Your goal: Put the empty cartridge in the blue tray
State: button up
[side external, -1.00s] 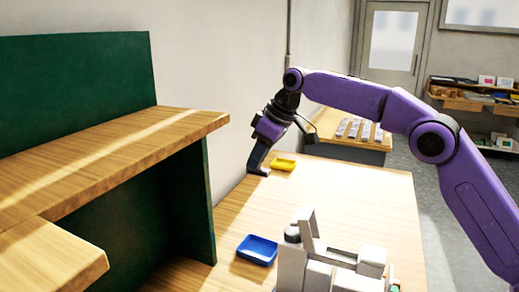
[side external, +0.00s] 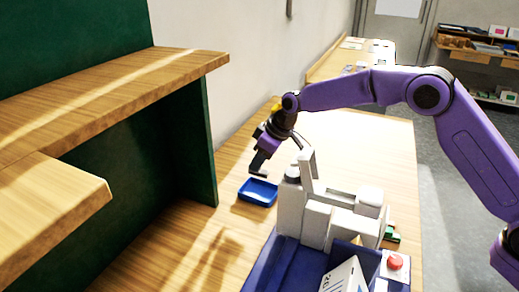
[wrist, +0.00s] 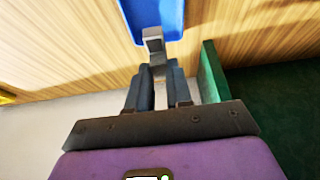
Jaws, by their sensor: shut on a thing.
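The blue tray (side external: 258,191) sits on the wooden table, left of the grey-white machine. It also shows at the top of the wrist view (wrist: 176,14). My gripper (side external: 259,168) is over the tray's far edge in the side view. In the wrist view its two dark fingers (wrist: 156,76) are shut on a small grey piece, likely the cartridge (wrist: 153,40). The piece's outer end overlaps the tray's near edge in that picture. I cannot tell its height above the tray or whether it is empty.
A grey-white machine (side external: 314,222) with a dark blue base and red button (side external: 395,262) stands right of the tray. A green panel (side external: 193,140) and wooden shelf (side external: 120,90) are at the left. A yellow tray (side external: 276,105) is partly hidden behind my arm.

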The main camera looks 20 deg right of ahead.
aim_at(264, 171)
jog(key=shift+f, duration=3.2)
jog(key=o, duration=0.8)
jog(key=shift+o, duration=0.2)
jog(key=shift+r, duration=0.1)
jog(key=shift+r, duration=2.95)
